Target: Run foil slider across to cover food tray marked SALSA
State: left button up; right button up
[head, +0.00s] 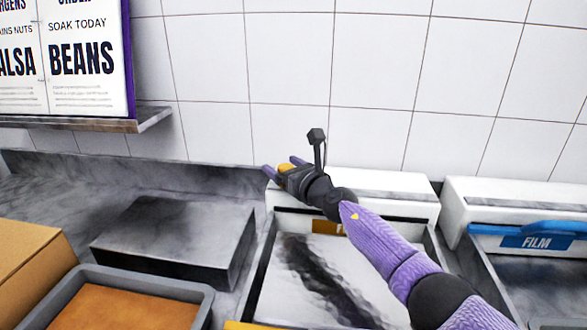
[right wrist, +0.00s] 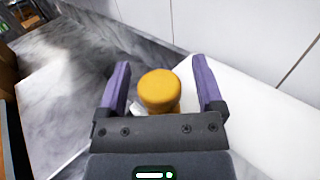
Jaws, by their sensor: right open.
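My right gripper (head: 281,166) is open at the left end of a white dispenser box (head: 395,187). In the right wrist view the open fingers (right wrist: 160,68) stand on either side of a yellow knob (right wrist: 159,90), with gaps visible. The knob also shows between the fingers in the head view (head: 285,168). No SALSA mark shows on any tray. My left gripper is out of view.
A second dispenser with a blue FILM slider (head: 535,238) stands at the right. A grey marble block (head: 175,232), an orange-filled tray (head: 208,300) and a cardboard box (head: 35,262) are at the left. A wall sign (head: 80,55) hangs above a shelf (head: 155,118).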

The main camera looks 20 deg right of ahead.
jog(key=s+p, duration=0.2)
jog(key=s+d+r+p, duration=0.1)
jog(key=shift+s, duration=0.35)
jog(key=v, duration=0.1)
jog(key=p+v, duration=0.1)
jog(key=v, duration=0.1)
jog(key=f+v, duration=0.1)
jog(key=v, duration=0.1)
jog(key=shift+r, duration=0.1)
